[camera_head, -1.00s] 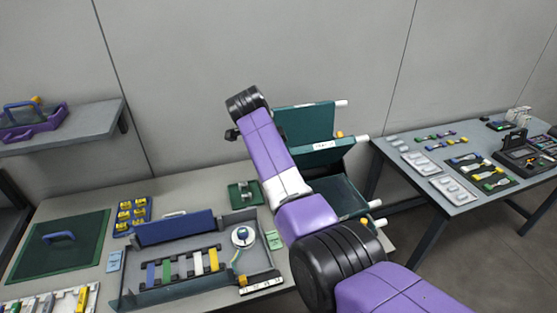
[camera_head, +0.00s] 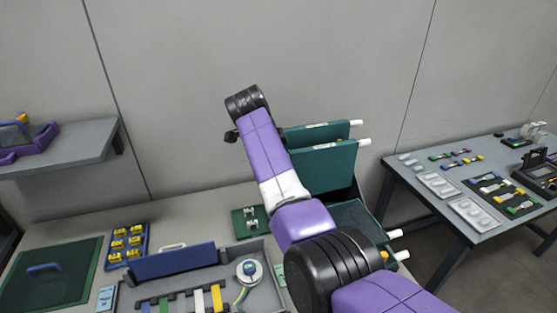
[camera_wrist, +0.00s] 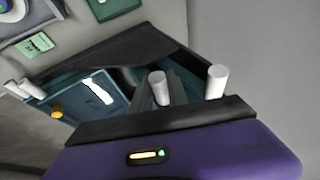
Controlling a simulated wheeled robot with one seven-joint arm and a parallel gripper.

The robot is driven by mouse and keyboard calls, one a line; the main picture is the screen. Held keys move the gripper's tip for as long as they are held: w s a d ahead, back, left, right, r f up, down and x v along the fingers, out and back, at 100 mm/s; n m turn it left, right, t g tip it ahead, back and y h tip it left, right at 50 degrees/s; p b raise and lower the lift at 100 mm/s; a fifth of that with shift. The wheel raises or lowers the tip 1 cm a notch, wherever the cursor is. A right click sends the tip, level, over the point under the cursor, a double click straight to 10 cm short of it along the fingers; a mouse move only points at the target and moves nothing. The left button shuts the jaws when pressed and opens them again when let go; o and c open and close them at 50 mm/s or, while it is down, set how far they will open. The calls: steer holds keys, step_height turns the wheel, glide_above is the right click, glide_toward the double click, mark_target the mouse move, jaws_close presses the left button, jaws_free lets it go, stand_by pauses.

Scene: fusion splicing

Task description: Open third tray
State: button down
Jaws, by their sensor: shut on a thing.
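Two dark green trays stand raised in the head view, a rear one (camera_head: 335,130) and a nearer one (camera_head: 325,167). Each has a white peg at its right. Below them lies a lower tray (camera_head: 355,218), and two more white pegs (camera_head: 395,234) stick out at its right. The wrist view shows two white pegs (camera_wrist: 217,82) close in front of my gripper (camera_wrist: 160,122) and a labelled teal tray (camera_wrist: 98,95) below. My gripper is shut at the nearer raised tray; its fingertips and their exact contact are hidden.
A workbench at left holds a grey bin with coloured strips and a reel (camera_head: 249,270), a yellow-block holder (camera_head: 124,243) and a green mat (camera_head: 50,285). A second table (camera_head: 480,225) stands at right. A grey wall is behind.

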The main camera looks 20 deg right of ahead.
steer(key=shift+w+r, duration=0.1)
steer(key=shift+w, duration=0.05)
steer(key=c, duration=1.6)
jaws_free()
steer(key=shift+d, duration=0.1)
steer(key=shift+o, duration=0.2)
steer(key=b+v, duration=0.1)
steer(key=v, duration=0.6)
steer(key=shift+r, duration=0.3)
